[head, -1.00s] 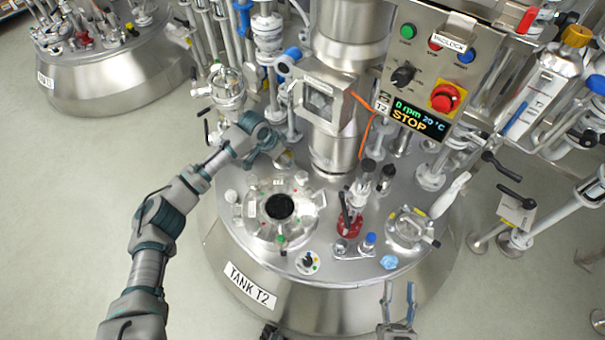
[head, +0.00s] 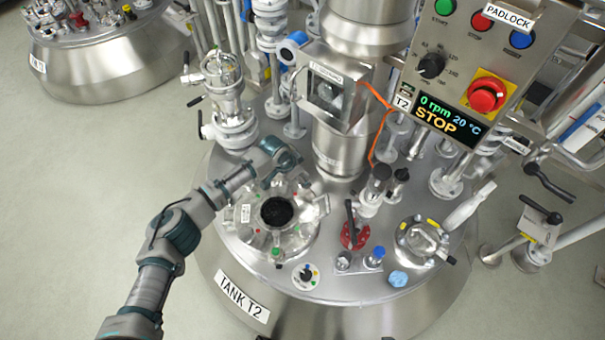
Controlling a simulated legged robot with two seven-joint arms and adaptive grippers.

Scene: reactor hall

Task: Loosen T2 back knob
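Tank T2 (head: 235,272) stands in front of me, with a round lid assembly (head: 245,235) around a dark opening (head: 276,211) on its top. Small clamps or knobs with coloured marks ring this lid, including a front one with a green mark (head: 277,252). My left arm reaches in from the left, and my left gripper (head: 292,172) is at the back edge of the lid. My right gripper is out of the picture.
A control panel (head: 455,75) reading STOP overhangs at the right. A sight-glass box (head: 335,90) and steel column stand behind the lid.

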